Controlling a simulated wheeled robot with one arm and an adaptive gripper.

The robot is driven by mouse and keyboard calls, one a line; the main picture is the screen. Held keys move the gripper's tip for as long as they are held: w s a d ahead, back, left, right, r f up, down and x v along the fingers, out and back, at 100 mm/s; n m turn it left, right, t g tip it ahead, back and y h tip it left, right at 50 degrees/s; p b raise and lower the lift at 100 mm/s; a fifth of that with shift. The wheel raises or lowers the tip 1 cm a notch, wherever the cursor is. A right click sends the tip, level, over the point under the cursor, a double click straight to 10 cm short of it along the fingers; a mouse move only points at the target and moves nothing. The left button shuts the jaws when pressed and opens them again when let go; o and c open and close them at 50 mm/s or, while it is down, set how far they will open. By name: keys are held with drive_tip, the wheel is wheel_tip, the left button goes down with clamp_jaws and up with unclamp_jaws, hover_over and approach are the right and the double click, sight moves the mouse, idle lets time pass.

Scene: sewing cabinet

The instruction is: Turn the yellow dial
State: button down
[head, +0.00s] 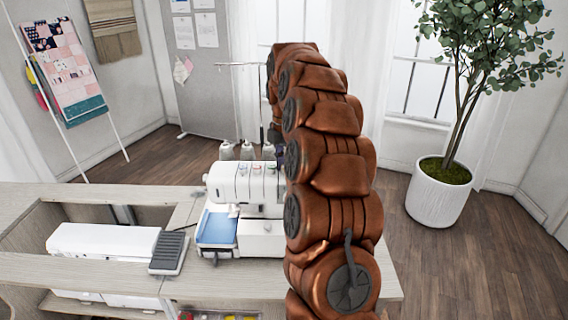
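A white sewing machine (243,184) with thread spools behind it stands on the cabinet top. Small coloured marks, greenish and reddish, show in a row near the top of its front. I cannot make out a yellow dial; the machine's right part is hidden behind my copper arm. My arm arches up and over, with its far end coming down behind its own links. A dark part at that end, likely of my gripper (278,147), peeks out at the machine's upper right. Its fingers are hidden, so their opening and any contact cannot be seen.
A blue tray (217,228) sits at the machine's front left. A potted tree (440,192) stands on the floor at right.

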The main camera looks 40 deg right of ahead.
drive_tip(key=shift+w+d+r, duration=0.1)
idle(0.3)
drive_tip(key=c, duration=0.9)
unclamp_jaws()
drive_tip(key=shift+c, duration=0.2)
drive_tip(key=shift+w+r, duration=0.1)
drive_tip(key=shift+r, duration=3.55)
